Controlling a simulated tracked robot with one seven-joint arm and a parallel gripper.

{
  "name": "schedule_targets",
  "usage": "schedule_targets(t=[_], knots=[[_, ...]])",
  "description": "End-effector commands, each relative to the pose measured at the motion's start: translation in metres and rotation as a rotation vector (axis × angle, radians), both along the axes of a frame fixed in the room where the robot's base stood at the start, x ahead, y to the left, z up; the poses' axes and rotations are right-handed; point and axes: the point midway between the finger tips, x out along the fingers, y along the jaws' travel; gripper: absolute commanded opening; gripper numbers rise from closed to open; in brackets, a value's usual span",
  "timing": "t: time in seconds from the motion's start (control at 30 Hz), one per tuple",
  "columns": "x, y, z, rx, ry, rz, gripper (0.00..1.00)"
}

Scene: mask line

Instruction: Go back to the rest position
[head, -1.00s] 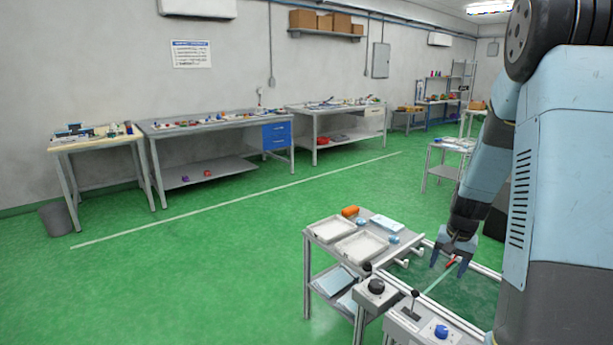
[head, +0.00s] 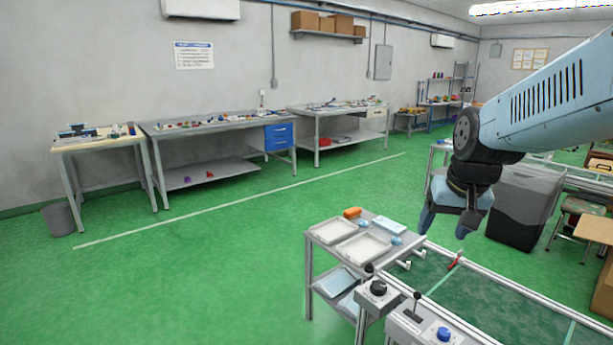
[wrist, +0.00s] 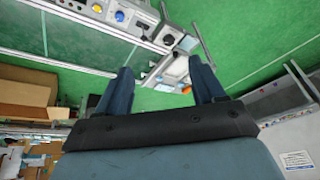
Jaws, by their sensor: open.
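My gripper (head: 443,222) hangs from the arm on the right of the head view, above the far side of the conveyor frame. Its two dark blue fingers are apart with nothing between them. In the wrist view the fingers (wrist: 160,85) are also spread and empty, with the small cart and control panel beyond them. A small red item (head: 455,260) stands at the conveyor's left rail, below the gripper and apart from it.
A cart (head: 325,257) with white trays, an orange item and blue packs stands left of the conveyor (head: 490,300). A control panel (head: 420,325) with knobs is in front. A dark bin (head: 525,205) stands behind the gripper. The green floor at left is clear.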

Motion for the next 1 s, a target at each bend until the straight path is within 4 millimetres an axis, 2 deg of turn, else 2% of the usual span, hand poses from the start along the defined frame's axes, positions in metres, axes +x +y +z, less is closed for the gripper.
schedule_targets(t=[0.1, 0.3, 0.5, 0.83, 1.0], knots=[[-0.026, 0.011, 0.016, -0.018, -0.037, 0.042, 0.68], [-0.067, 0.023, 0.031, -0.047, -0.084, 0.103, 0.68], [-0.094, 0.029, 0.038, -0.067, -0.114, 0.141, 0.68], [-0.101, 0.030, 0.039, -0.073, -0.121, 0.150, 0.68], [-0.101, 0.030, 0.039, -0.073, -0.121, 0.150, 0.53]])
